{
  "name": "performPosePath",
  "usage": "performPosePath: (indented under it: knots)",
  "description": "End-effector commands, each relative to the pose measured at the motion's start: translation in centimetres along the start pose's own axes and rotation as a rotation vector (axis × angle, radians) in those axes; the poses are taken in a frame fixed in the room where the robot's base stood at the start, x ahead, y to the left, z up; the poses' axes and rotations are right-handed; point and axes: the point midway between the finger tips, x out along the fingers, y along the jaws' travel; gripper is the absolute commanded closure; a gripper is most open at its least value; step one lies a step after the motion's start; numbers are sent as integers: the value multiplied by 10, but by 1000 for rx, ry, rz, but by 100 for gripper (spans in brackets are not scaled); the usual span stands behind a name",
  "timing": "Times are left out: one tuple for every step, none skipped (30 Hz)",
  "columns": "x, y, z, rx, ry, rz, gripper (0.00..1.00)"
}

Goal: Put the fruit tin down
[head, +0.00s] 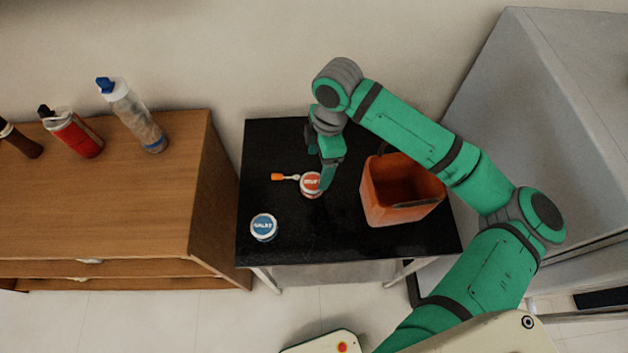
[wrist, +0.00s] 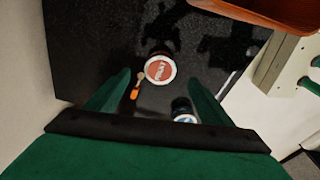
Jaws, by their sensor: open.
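The fruit tin (head: 311,185) is a small round tin with a red, white-lettered lid. It appears to stand upright on the black table (head: 345,240), left of the orange basket. My gripper (head: 322,178) is open and close beside the tin in the head view, partly overlapping its right side. In the wrist view the tin (wrist: 160,69) shows just ahead of and between the spread fingers (wrist: 158,90), with gaps on both sides. Its underside is hidden there.
A blue-lidded tin (head: 264,227) stands at the table's front left. An orange-handled utensil (head: 279,177) lies just left of the fruit tin. An orange basket (head: 400,190) stands on the right. A wooden cabinet (head: 110,195) with bottles is at left, a grey appliance (head: 550,110) at right.

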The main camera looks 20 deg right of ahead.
Motion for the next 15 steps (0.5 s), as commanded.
performPosePath:
  knots:
    - [9, 0, -5, -8, 2, -3, 25]
    - [14, 0, -6, -11, 1, -3, 25]
    - [20, 1, -8, -15, 1, -2, 25]
    - [24, 2, -10, -18, 1, -3, 25]
    - [28, 2, -12, -21, 2, -3, 25]
    - [33, 2, -14, -25, 1, -3, 25]
    - [36, 3, -15, -28, 1, -3, 25]
    - [38, 3, -17, -31, 1, -2, 25]
    - [41, 3, -18, -32, 1, -2, 25]
    - [42, 3, -17, -32, 2, -1, 25]
    - [43, 3, -17, -30, 2, -1, 25]
    - [45, 2, -15, -27, 2, -1, 25]
    - [47, 2, -13, -23, 2, -1, 25]
    - [50, 1, -11, -20, 1, -2, 25]
    - [55, 0, -9, -17, 2, -1, 25]
